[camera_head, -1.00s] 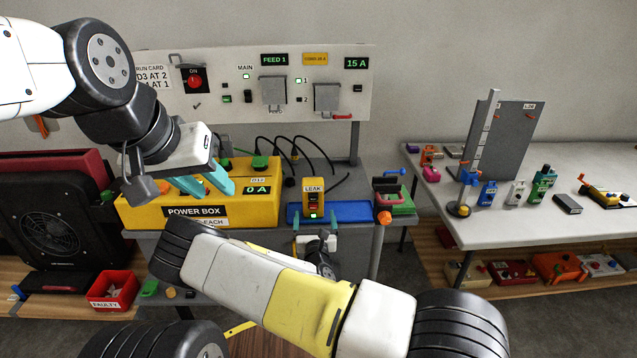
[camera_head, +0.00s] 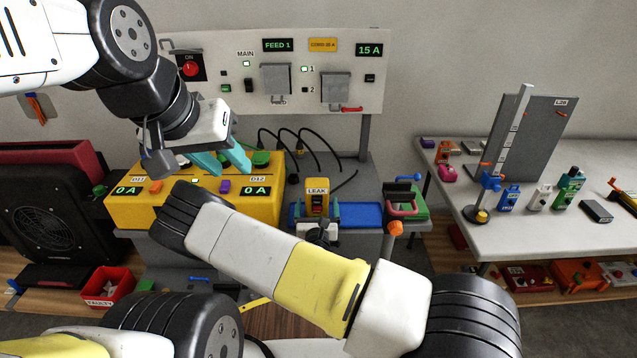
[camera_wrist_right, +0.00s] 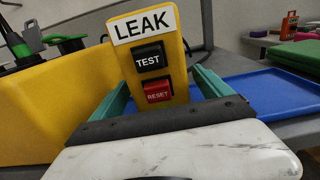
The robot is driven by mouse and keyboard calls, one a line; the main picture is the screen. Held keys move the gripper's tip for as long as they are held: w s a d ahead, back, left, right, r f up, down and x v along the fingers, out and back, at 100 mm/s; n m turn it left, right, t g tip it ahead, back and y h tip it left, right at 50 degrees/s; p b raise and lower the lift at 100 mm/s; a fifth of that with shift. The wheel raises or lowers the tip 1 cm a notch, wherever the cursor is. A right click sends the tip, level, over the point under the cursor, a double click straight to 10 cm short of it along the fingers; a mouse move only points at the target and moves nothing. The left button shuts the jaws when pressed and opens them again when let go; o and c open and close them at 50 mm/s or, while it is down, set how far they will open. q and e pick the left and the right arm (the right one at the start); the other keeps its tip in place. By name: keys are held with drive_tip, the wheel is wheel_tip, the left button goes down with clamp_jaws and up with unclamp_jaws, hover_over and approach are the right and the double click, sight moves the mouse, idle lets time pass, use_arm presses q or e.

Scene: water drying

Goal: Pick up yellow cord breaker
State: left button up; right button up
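The yellow cord breaker (camera_head: 317,190), labelled LEAK, stands upright at the near left end of a blue tray (camera_head: 362,214). In the right wrist view it (camera_wrist_right: 151,62) faces me with a black TEST button and a red RESET button. My right gripper (camera_head: 317,211) is open around it, one teal finger on each side. In the right wrist view the gripper (camera_wrist_right: 160,92) hides the breaker's lower part. Whether either finger touches it is unclear. My left gripper (camera_head: 232,168) is open and empty above the yellow power box (camera_head: 170,215).
The power box stands just left of the breaker. Black cords (camera_head: 300,150) lie behind it. A pink-and-green clamp-like object (camera_head: 405,203) is to the right of the tray. A panel (camera_head: 330,60) rises at the back. A side table (camera_head: 520,230) holds several small devices.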

drive_tip(key=shift+w, duration=0.1)
drive_tip(key=c, duration=1.7)
drive_tip(key=shift+r, duration=0.1)
